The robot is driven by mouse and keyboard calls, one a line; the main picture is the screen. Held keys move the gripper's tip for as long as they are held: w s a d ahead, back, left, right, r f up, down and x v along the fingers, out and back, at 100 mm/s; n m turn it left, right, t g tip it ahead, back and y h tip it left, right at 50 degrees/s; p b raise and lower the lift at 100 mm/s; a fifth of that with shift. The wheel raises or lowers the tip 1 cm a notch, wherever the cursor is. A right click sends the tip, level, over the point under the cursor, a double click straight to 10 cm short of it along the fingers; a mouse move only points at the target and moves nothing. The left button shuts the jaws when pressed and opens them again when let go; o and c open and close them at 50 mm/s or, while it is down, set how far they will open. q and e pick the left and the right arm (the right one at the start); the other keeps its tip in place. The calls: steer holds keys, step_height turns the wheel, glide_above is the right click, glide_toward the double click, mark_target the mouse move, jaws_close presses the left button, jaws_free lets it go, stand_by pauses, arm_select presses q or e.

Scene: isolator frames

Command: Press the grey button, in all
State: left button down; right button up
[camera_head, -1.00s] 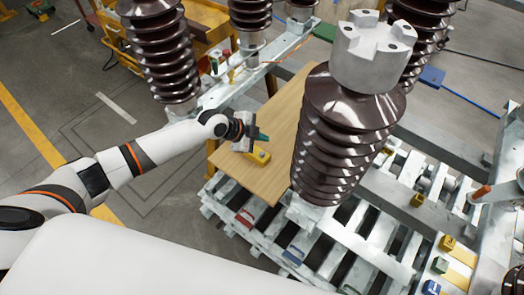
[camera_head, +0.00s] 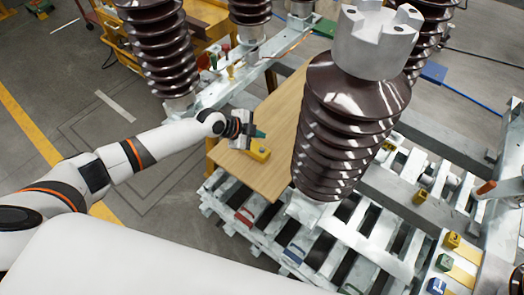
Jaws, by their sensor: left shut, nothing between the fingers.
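A small yellow box (camera_head: 260,152) lies on the wooden board (camera_head: 272,178), left of the big brown insulator. I cannot make out a grey button on it; its near side is partly hidden by my gripper. My left gripper (camera_head: 252,134) is at the box, its fingers shut and empty, just above and left of the box's top. A dark green tip shows at its front. I cannot tell whether it touches the box. My right gripper is not in view.
A tall brown ribbed insulator (camera_head: 345,125) with a grey metal cap stands right of the board. White slatted pallets (camera_head: 275,235) lie below it. Several small coloured blocks, such as a yellow one (camera_head: 451,240), sit at the lower right. Grey floor is open at the left.

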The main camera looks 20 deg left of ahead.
arm_select(q)
steer(key=b, duration=0.4)
glide_above(259, 153)
step_height(259, 153, down, 5)
steer(key=shift+a+r, duration=0.1)
stand_by(0.7)
stand_by(0.9)
steer(key=shift+f+b, duration=0.4)
steer(key=shift+f, duration=0.05)
steer(key=shift+f+b, duration=0.55)
steer(key=shift+b, duration=0.1)
stand_by(0.7)
steer(key=shift+r, duration=0.1)
steer(key=shift+r+p, duration=0.6)
steer(key=shift+r, duration=0.3)
